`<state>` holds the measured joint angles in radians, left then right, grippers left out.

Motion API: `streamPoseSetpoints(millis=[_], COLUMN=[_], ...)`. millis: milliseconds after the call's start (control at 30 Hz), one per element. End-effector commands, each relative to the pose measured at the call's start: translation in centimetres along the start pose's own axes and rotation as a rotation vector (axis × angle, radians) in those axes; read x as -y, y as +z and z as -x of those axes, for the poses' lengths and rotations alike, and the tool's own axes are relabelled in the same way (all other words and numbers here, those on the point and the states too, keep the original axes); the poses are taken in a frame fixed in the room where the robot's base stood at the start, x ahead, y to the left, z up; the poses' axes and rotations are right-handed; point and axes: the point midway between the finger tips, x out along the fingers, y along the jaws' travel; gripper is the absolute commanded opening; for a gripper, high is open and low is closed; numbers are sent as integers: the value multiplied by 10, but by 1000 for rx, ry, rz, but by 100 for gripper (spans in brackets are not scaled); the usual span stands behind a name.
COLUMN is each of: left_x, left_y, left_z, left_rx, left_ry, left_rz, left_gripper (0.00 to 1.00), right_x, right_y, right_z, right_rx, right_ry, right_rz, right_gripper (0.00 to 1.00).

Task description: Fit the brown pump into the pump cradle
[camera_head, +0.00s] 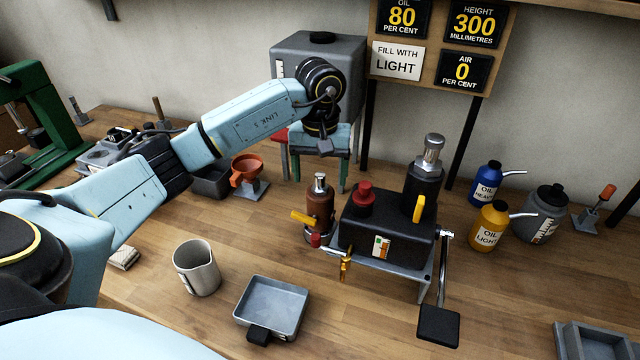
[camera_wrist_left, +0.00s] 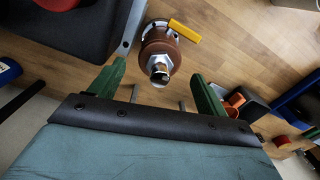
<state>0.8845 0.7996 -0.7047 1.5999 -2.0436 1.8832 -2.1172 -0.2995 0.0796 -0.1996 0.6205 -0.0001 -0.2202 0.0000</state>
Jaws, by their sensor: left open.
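The brown pump (camera_head: 319,203) stands upright at the left end of the black machine, with a silver top and a yellow lever. A metallic ring (camera_head: 315,238) shows at its foot; I cannot tell whether this is the pump cradle or whether the pump sits in it. My left gripper (camera_head: 320,184) is open, pointing down behind and above the pump, its green fingers apart. In the left wrist view the pump (camera_wrist_left: 172,45) shows beyond the gap between the fingertips (camera_wrist_left: 157,72), apparently not gripped. My right gripper is not in view.
The black machine (camera_head: 385,233) has a red cap, black cylinder and crank pedal. A grey tray (camera_head: 271,304) and metal mug (camera_head: 196,268) stand in front. An orange funnel (camera_head: 246,170) is left; blue (camera_head: 486,185) and yellow (camera_head: 489,226) oil cans are right. The front-left bench has free room.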

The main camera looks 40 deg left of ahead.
Motion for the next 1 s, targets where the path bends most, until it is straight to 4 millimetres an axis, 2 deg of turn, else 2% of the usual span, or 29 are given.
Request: streamPoseSetpoints(millis=[100, 300, 433, 633, 767, 1000], left_x=[0, 0, 0, 0, 0, 0], left_y=[-1, 0, 0, 0, -1, -3], left_z=[29, 66, 79, 85, 86, 87], left_rx=[-6, -3, -1, 0, 0, 0], left_ry=[2, 0, 0, -1, -1, -2], left_rz=[1, 0, 0, 87, 296, 874], left_gripper=[76, 76, 79, 80, 80, 80], right_x=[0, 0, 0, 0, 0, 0], right_y=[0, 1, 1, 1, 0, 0], right_z=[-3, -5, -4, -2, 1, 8], right_rx=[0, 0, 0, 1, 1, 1], right_ry=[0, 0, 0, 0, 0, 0], right_rz=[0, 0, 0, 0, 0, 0], right_gripper=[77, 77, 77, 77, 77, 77])
